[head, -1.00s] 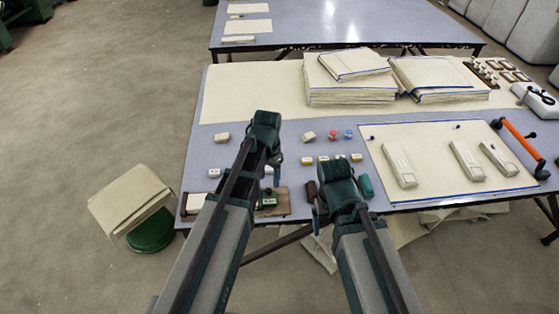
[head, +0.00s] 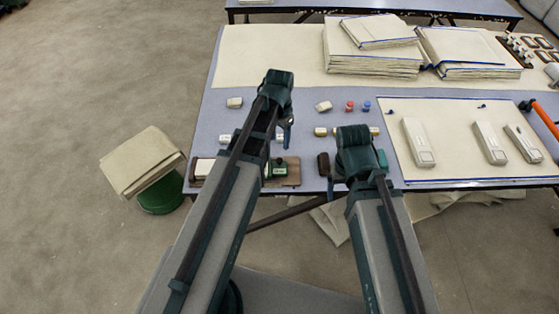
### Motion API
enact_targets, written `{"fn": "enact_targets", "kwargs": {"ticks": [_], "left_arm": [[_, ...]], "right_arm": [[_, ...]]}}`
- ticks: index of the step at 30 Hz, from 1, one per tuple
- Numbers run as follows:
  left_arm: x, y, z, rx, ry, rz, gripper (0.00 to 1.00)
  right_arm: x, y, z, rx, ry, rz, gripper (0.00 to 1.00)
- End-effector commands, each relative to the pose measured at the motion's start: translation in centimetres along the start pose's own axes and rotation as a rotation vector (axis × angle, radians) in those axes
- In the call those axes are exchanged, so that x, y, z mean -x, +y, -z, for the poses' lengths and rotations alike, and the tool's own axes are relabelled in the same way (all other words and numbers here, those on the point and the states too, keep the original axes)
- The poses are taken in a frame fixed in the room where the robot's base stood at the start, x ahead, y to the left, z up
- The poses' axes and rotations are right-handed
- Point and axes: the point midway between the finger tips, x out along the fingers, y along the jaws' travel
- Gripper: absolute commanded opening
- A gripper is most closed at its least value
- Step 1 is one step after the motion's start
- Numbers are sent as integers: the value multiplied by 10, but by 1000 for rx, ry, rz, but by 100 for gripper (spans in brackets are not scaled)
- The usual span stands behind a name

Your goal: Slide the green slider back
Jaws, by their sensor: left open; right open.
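A brown wooden board (head: 292,178) lies at the table's front left edge. A small green piece on it, which looks like the green slider (head: 277,169), sits towards its right part. My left arm covers the middle of the board. My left gripper (head: 286,137) is open, above the table just beyond the board, with no object visible in it. My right gripper (head: 350,178) is at the front edge, right of the board, and is open. Its fingertips are mostly hidden behind its own body.
A dark brown cylinder (head: 323,164) and a green cylinder (head: 382,159) flank my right gripper. Small blocks, a red peg (head: 350,106) and a blue peg (head: 366,106) stand behind. Cloth stacks (head: 372,62) lie at the back. Long pale boxes (head: 417,143) rest on a blue-edged cloth at right.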

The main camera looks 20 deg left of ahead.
Motion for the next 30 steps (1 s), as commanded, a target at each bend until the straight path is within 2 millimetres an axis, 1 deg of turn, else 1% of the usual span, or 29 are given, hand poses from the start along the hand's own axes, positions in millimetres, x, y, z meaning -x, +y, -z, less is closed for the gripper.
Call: {"fn": "enact_targets", "kwargs": {"ticks": [1,15,18,23,30], "left_arm": [[-15,0,0,0,0,0,59],[-81,0,0,0,0,0,59],[-92,0,0,0,0,0,59],[-102,0,0,0,0,0,59],[-101,0,0,0,0,0,59]], "right_arm": [[-15,-1,1,0,0,0,85],[-80,-8,5,0,0,0,85],[-92,-9,5,0,0,0,85],[-101,-10,6,0,0,0,85],[-100,-10,6,0,0,0,85]]}}
